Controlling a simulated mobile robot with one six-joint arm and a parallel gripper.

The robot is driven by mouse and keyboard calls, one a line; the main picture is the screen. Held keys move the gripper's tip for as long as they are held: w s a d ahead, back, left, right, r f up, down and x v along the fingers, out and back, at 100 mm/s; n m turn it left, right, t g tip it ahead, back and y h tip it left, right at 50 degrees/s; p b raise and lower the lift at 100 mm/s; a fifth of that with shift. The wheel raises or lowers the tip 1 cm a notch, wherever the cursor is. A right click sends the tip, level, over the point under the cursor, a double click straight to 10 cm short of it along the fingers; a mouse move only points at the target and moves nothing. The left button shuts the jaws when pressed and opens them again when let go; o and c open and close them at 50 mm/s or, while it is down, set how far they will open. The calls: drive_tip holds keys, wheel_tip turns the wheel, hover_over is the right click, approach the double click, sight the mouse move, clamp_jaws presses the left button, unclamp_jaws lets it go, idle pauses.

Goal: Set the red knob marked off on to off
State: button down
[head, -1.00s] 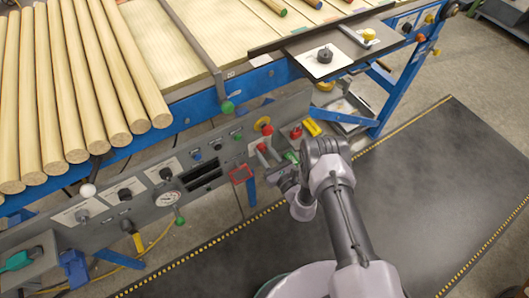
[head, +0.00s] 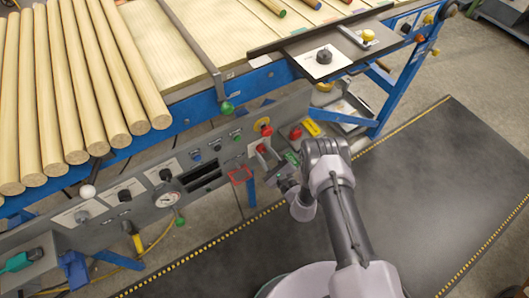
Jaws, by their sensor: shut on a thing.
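Another red knob (head: 295,133) is to the right on the panel, clear of my gripper and beside a yellow label.
The dark floor mat (head: 440,190) is clear.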

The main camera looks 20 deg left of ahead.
idle(0.4)
drive_tip(key=c, duration=1)
unclamp_jaws()
drive_tip(key=p+v, duration=0.6)
drive_tip(key=v, duration=1.1)
drive_tip(key=shift+s+d+p, duration=0.1)
drive_tip(key=shift+d+p, duration=0.15)
drive_tip(key=shift+p, duration=0.05)
